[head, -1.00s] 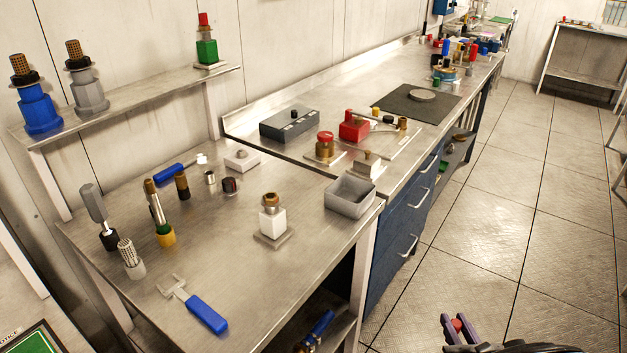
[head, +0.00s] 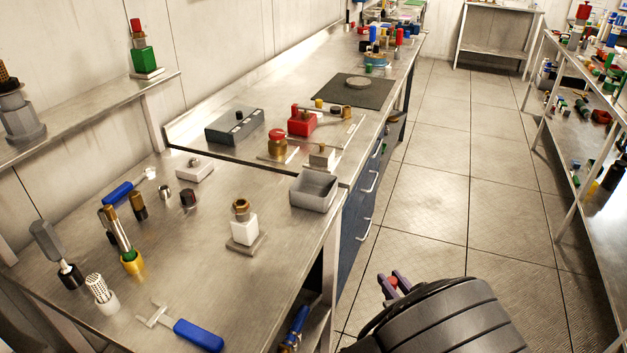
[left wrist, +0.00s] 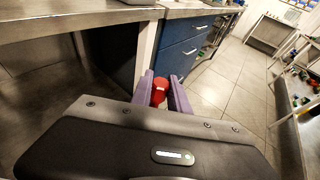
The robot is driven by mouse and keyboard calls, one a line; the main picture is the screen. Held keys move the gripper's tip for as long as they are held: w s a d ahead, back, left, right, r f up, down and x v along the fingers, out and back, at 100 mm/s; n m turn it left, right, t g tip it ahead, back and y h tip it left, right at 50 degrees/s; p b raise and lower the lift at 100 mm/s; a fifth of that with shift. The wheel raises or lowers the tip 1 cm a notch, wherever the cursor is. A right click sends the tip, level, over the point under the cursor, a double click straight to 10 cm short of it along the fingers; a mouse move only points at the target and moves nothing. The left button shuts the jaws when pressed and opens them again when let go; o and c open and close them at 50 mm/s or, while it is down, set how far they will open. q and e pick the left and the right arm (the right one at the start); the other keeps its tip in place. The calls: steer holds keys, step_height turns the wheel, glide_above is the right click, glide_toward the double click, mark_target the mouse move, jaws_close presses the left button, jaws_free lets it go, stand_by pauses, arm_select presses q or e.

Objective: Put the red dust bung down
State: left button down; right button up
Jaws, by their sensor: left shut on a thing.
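My left gripper (head: 394,284) is low over the floor in the head view, to the right of the bench's front edge. Its purple fingers are shut on the red dust bung (left wrist: 159,91), which shows between them in the left wrist view. In the head view only a small bit of the red dust bung (head: 392,282) shows, partly hidden by the fingers. The bung is apart from the bench. My right gripper is not in view.
The near steel bench (head: 190,290) holds several fittings, a blue-handled tool (head: 197,335) and an open grey tray (head: 314,190). A blue drawer unit (head: 357,225) stands beyond it. Shelving (head: 560,130) stands at right. The aisle floor (head: 430,180) is clear.

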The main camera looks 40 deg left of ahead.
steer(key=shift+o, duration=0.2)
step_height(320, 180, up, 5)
steer(key=p, duration=0.4)
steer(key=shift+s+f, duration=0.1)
arm_select(q)
steer(key=w+a+r+n+g+p, duration=0.1)
steer(key=w+a+r, duration=0.1)
steer(key=a+r, duration=0.8)
steer(key=w+a+r+n+g+y+p, duration=0.1)
steer(key=w+a+r+p, duration=0.1)
steer(key=a+r, duration=0.9)
steer(key=w+a, duration=0.1)
steer(key=a, duration=0.5)
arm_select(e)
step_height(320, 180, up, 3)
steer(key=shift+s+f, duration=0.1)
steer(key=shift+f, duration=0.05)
arm_select(q)
steer(key=shift+f, duration=0.1)
step_height(320, 180, down, 6)
steer(key=shift+b, duration=0.45)
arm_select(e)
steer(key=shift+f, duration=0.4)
arm_select(q)
steer(key=shift+f, duration=0.1)
steer(key=shift+f, duration=1.9)
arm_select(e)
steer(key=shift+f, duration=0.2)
